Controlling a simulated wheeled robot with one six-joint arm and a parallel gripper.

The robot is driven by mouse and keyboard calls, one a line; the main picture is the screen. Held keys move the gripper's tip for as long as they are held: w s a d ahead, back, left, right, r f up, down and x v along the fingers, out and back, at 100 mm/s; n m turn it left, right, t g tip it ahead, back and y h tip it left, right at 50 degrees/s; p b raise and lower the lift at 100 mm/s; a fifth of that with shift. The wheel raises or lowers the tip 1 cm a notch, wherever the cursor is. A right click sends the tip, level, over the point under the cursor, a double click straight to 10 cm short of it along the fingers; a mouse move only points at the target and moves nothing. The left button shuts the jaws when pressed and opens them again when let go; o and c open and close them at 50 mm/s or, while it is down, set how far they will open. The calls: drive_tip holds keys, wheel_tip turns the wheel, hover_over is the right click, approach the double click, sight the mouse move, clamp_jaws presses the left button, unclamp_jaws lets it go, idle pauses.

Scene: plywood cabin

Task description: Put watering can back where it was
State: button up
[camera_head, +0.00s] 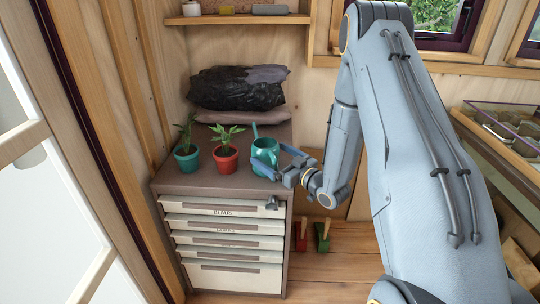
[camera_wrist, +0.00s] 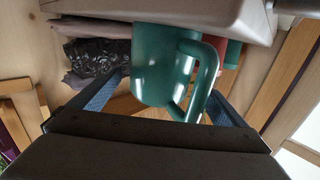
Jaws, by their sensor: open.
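The green watering can (camera_head: 265,150) stands upright on top of the drawer cabinet (camera_head: 219,182), near its right edge. My gripper (camera_head: 270,160) is open at the can, one finger on each side. In the wrist view, the can (camera_wrist: 160,65) appears upside down between the two blue fingers of my gripper (camera_wrist: 163,92), with its handle (camera_wrist: 205,75) towards the right finger. Gaps show beside the can there, so the fingers do not look closed on it. The lower ends of the fingers are hidden behind my dark gripper body.
A teal pot with a plant (camera_head: 187,157) and a red pot with a plant (camera_head: 225,158) stand left of the can. Black bags (camera_head: 237,88) lie behind. A wall shelf (camera_head: 237,19) is above. Red (camera_head: 301,234) and green (camera_head: 322,236) tools stand on the floor.

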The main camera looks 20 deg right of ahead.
drive_tip(key=b+v, duration=0.1)
drive_tip(key=v, duration=0.9)
drive_tip(key=shift+s+d, duration=0.15)
drive_tip(key=shift+s, duration=0.15)
